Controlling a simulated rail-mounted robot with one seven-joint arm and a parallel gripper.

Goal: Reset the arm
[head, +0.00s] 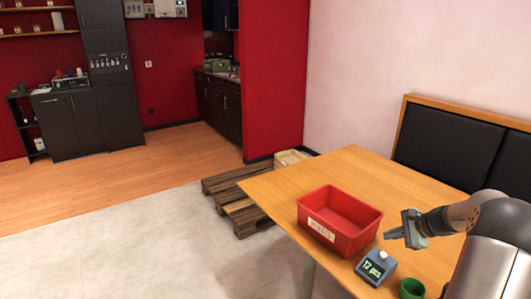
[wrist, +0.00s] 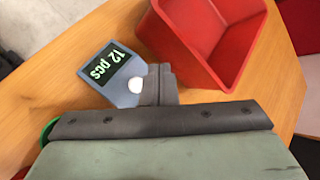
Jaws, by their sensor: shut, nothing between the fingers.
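My gripper (head: 393,234) hangs over the wooden table at the right in the head view, pointing left. It is shut and empty, just right of the red bin and above the counter box. In the wrist view my shut gripper fingers (wrist: 160,85) stand in front of the counter box and cover part of its right side. My arm enters from the lower right in the head view.
A red bin (head: 326,234) with a white label stands on the table (head: 290,180); it looks empty. A grey-blue counter box (head: 376,270) reads "12 pcs" and has a white button. A green cup (head: 411,288) stands right of it. A black padded bench (head: 440,140) lies behind.

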